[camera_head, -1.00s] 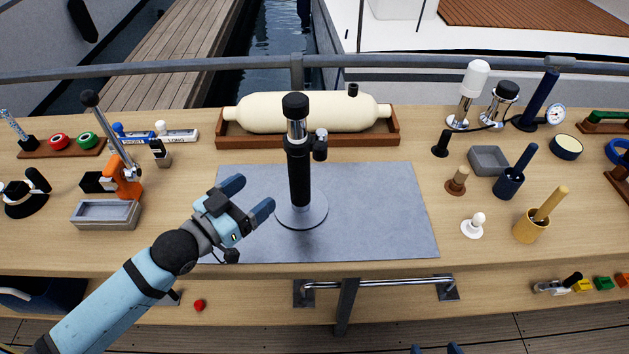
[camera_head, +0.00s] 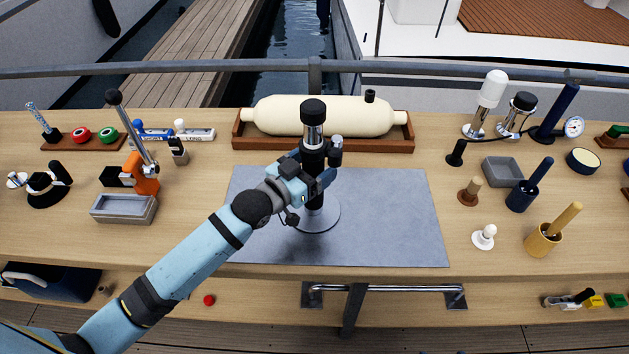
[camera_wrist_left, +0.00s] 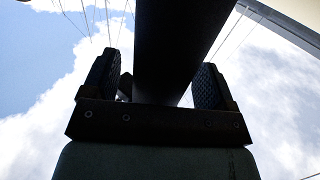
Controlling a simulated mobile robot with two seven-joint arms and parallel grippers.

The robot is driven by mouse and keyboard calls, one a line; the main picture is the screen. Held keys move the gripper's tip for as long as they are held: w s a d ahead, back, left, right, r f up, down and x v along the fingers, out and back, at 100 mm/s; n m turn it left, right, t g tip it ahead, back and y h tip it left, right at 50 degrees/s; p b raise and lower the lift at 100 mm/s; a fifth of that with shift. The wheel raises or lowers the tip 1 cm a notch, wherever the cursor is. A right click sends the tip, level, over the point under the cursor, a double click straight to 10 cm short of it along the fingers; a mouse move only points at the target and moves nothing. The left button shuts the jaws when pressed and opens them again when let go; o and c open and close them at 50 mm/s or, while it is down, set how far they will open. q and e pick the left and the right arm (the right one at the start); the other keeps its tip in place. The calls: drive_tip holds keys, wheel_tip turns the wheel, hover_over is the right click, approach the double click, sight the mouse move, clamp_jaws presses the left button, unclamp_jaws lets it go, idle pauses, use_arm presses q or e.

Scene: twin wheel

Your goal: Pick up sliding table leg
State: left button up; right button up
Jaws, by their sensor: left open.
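The sliding table leg (camera_head: 314,140) stands upright on the grey mat, with a black cap, a bright metal upper section, a black lower tube and a side knob. Its round grey base (camera_head: 322,217) rests on the mat. My left gripper (camera_head: 314,170) is open at the black tube, with its fingers at either side of it. In the left wrist view the dark tube (camera_wrist_left: 180,45) rises between the two ridged finger pads (camera_wrist_left: 155,88). Contact with the pads cannot be told. My right gripper is not in view.
A cream cylinder (camera_head: 330,115) lies in a wooden cradle (camera_head: 270,143) behind the leg. An orange-based lever tool (camera_head: 146,180) and grey tray (camera_head: 124,209) stand left. A grey box (camera_head: 503,171) and several small posts and cups stand right. The right part of the mat (camera_head: 395,220) is clear.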

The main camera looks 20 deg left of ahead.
use_arm(q)
clamp_jaws()
idle(0.3)
drive_tip(key=shift+r, duration=0.15)
